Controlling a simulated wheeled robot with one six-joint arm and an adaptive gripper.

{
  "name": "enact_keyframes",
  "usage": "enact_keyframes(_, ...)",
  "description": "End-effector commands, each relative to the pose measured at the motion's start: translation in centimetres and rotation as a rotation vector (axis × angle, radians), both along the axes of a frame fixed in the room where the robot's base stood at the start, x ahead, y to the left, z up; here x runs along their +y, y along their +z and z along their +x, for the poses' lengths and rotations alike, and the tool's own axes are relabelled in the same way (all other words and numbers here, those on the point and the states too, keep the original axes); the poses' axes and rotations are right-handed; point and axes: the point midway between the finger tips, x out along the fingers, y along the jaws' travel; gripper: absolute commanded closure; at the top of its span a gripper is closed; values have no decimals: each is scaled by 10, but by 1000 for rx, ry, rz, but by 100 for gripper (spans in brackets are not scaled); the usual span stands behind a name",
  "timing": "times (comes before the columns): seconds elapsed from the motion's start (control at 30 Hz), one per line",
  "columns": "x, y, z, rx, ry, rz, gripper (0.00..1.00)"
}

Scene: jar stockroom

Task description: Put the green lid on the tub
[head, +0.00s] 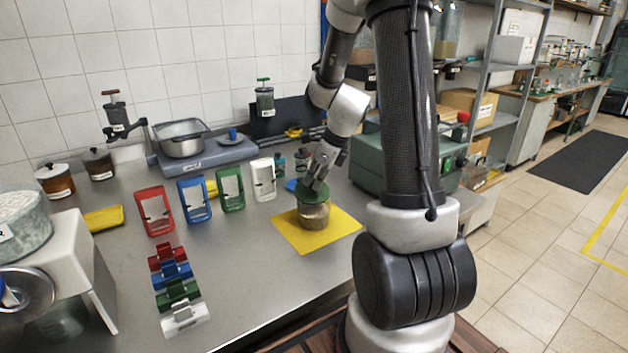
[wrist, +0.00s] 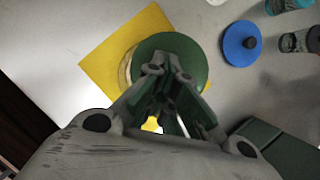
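The green lid (head: 311,193) is at the top of the tub (head: 314,216), a clear jar with tan contents. The tub stands on a yellow mat (head: 290,237). My gripper (head: 317,182) comes down from above, its fingers closed together at the lid's centre; the knob is hidden between them. In the wrist view my gripper (wrist: 168,70) is over the green lid (wrist: 185,47), and a strip of the tub's rim (wrist: 125,66) shows to the lid's left, so the lid looks slightly off-centre. I cannot tell whether the lid touches the rim.
A blue lid (wrist: 238,43) lies on the counter close to the mat. Red (head: 155,211), blue (head: 195,200), green (head: 231,190) and white (head: 263,179) frames stand to the left. A green machine (head: 385,165) is to the right.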

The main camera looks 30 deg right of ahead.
Motion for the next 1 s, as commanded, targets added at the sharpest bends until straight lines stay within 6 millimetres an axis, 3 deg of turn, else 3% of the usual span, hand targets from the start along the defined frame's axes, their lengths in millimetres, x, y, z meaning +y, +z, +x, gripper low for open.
enact_keyframes(0.03,3,-12,-12,34,1,10,100)
enact_keyframes(1.0,6,-3,-21,24,1,9,100)
